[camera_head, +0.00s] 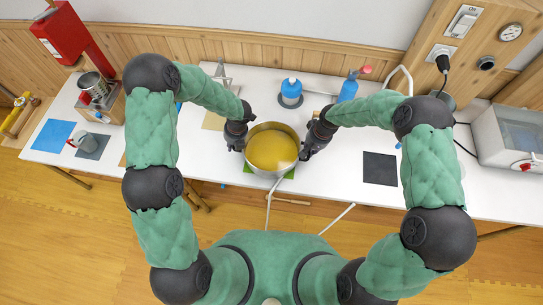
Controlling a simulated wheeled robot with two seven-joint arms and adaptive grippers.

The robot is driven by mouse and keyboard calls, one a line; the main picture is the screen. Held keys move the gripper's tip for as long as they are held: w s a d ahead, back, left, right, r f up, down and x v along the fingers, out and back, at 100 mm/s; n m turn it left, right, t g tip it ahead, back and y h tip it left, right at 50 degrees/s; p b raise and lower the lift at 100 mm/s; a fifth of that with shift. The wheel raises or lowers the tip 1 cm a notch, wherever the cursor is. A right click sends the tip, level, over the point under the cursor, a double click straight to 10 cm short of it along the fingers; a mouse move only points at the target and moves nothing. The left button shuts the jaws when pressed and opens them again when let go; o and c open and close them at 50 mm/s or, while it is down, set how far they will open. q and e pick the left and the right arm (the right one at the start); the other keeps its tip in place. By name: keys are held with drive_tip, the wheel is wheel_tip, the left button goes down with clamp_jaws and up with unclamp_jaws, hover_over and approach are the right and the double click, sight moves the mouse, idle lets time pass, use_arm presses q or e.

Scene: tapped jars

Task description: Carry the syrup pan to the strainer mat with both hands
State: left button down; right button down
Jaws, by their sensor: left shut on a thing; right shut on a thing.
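The syrup pan (272,150) is a round silver pan full of yellow syrup, near the middle of the white table. My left gripper (241,143) is shut on its left side. My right gripper (304,151) is shut on its right side. The pan looks level. A green mat (249,169) shows partly from under it; I cannot tell whether the pan touches it or hangs above. Several coloured mats lie about, and I cannot tell which is the strainer mat.
A black mat (380,168) lies bare to the right. A beige mat (213,121) lies to the left. A blue jar (291,93) and a blue bottle (348,90) stand behind the pan.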

use_arm(q)
drive_tip(key=shift+f+b, duration=0.3)
drive_tip(key=shift+f, duration=0.1)
use_arm(e)
drive_tip(key=shift+w+f, duration=0.1)
drive_tip(key=shift+f, duration=0.3)
use_arm(q)
drive_tip(key=c, duration=1.6)
unclamp_jaws()
drive_tip(key=shift+f, duration=0.15)
use_arm(e)
drive_tip(key=c, duration=1.5)
unclamp_jaws()
drive_tip(key=shift+f, duration=0.1)
use_arm(q)
drive_tip(key=o, duration=0.4)
use_arm(e)
drive_tip(key=o, duration=0.3)
use_arm(q)
drive_tip(key=shift+o, duration=0.2)
use_arm(e)
drive_tip(key=shift+o, duration=0.2)
use_arm(q)
drive_tip(key=shift+r, duration=0.3)
use_arm(e)
drive_tip(key=shift+r, duration=0.25)
